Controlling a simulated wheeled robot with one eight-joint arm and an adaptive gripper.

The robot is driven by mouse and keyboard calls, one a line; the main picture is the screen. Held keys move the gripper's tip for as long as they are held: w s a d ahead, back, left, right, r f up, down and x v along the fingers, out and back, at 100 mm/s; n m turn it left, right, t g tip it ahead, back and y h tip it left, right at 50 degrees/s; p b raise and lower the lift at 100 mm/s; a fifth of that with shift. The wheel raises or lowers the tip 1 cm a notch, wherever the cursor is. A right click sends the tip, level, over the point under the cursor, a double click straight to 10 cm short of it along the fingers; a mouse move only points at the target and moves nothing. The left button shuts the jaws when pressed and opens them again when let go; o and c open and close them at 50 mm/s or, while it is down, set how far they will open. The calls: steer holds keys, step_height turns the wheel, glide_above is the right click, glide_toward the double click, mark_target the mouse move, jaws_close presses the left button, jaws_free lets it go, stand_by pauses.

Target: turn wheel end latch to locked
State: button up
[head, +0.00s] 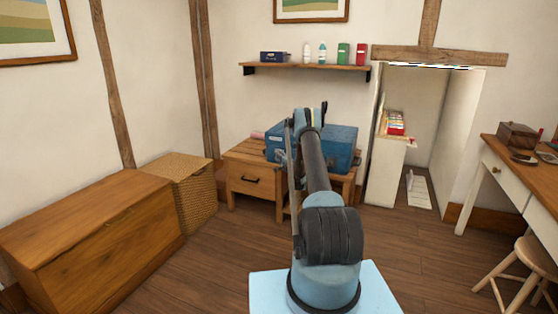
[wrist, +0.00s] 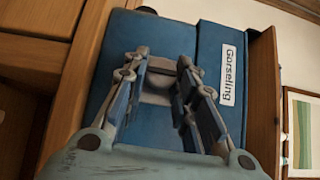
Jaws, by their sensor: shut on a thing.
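A blue case (head: 342,147) stands on the low wooden bedside table (head: 245,178), partly hidden by my arm. In the wrist view the blue case (wrist: 215,70) fills the middle and appears turned on its side, with a white label reading "Gorseling" (wrist: 228,75). My gripper (wrist: 163,58) is at the face of the case, its two blue-padded fingers on either side of a small grey part (wrist: 157,68), which looks like the latch. It is shut on that part. The latch's exact shape and angle cannot be told. In the head view my arm hides the grip.
A wooden chest (head: 100,225) and a wicker basket (head: 185,185) stand at left. A wall shelf (head: 310,67) with small items hangs above the case. A desk (head: 510,170) and stool (head: 525,260) stand at right. The floor between is clear.

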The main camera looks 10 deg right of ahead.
steer(key=shift+d+f, duration=0.1)
steer(key=o, duration=1.1)
steer(key=v, duration=1.2)
